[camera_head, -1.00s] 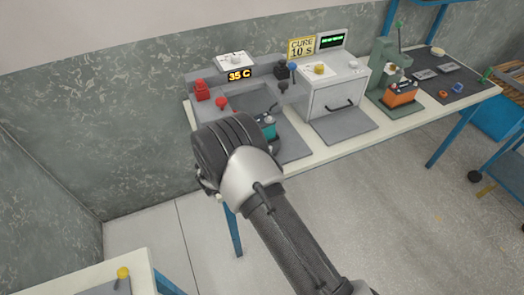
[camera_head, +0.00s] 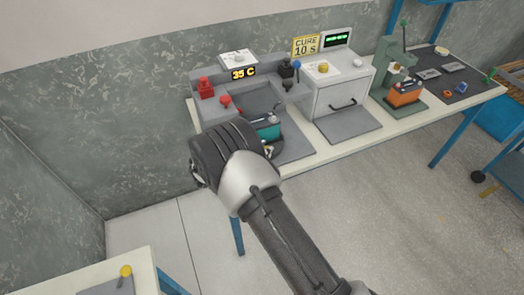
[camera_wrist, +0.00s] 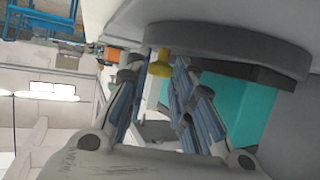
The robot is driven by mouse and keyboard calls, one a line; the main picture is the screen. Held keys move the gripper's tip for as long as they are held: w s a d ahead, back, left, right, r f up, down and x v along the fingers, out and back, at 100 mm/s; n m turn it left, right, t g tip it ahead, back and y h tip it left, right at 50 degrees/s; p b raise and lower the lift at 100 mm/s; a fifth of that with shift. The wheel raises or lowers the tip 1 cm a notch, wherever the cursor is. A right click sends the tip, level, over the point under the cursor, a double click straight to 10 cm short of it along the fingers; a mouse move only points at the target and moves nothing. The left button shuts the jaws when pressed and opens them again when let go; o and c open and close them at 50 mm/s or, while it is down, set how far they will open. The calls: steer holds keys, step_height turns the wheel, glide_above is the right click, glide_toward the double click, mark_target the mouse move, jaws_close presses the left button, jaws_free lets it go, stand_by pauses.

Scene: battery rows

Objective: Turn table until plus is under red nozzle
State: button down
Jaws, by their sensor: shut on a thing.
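A teal battery (camera_head: 268,132) stands at the grey filling station, partly hidden by my arm. It also shows large in the wrist view (camera_wrist: 242,105), against the round grey turntable (camera_wrist: 225,42). A yellow peg (camera_wrist: 160,63) sticks out from the turntable's rim. My gripper (camera_wrist: 158,72) is shut on this peg, its blue-padded fingers on either side. In the head view my arm hides the fingertips and most of the turntable. The red nozzle (camera_head: 225,101) is at the station's left, beside a red block (camera_head: 205,87). The battery's plus mark cannot be made out.
Open floor lies in front of the bench.

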steer(key=c, duration=1.4)
jaws_free()
steer(key=v, duration=1.2)
steer(key=shift+r, duration=0.1)
